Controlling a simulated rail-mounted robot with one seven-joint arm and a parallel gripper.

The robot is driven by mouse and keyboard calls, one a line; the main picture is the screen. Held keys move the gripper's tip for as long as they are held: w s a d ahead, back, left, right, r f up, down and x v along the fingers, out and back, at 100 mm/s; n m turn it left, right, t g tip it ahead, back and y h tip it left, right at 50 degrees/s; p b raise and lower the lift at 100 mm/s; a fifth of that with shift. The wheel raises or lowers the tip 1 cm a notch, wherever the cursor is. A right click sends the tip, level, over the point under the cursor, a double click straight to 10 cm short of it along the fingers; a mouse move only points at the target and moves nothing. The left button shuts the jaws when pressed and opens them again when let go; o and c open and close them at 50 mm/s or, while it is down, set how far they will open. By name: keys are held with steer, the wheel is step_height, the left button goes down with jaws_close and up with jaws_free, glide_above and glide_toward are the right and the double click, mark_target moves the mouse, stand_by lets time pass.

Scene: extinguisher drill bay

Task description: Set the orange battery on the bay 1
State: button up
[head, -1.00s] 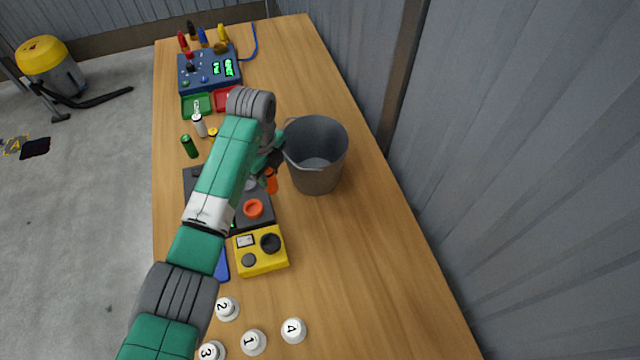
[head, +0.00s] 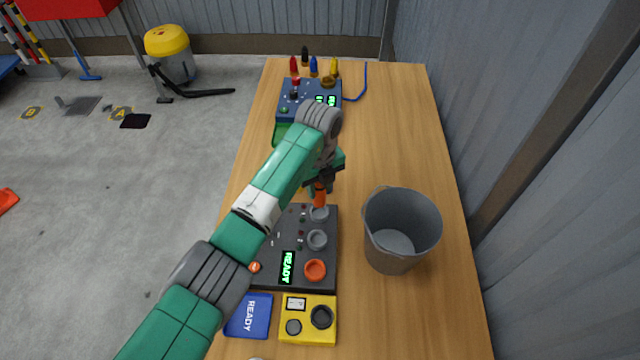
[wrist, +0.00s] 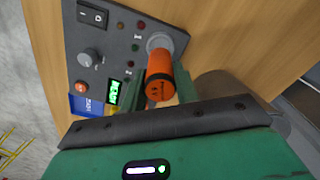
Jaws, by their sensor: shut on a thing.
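The orange battery (head: 320,193) is held in my gripper (head: 323,177), which is shut on it. The battery hangs at the farthest grey socket (head: 319,213). In the wrist view the battery (wrist: 161,80) overlaps that grey socket (wrist: 164,42); I cannot tell whether it touches.
A grey bucket (head: 400,230) stands close to the right of the panel. A yellow device (head: 308,319) and a blue READY card (head: 249,315) lie in front of it. A blue control box (head: 309,99) stands at the far end. The table's right strip is mostly clear.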

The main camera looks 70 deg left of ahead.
mark_target(319, 196)
step_height(319, 196, down, 4)
steer(key=b, duration=0.3)
steer(key=shift+f, duration=0.15)
steer(key=shift+p, duration=0.55)
stand_by(0.7)
steer(key=shift+f+b, duration=0.4)
steer(key=shift+f, duration=0.2)
stand_by(0.4)
steer(key=o, duration=0.8)
step_height(319, 196, up, 11)
steer(key=p, duration=1)
steer(key=shift+r+p, duration=0.15)
steer(key=shift+p, duration=0.2)
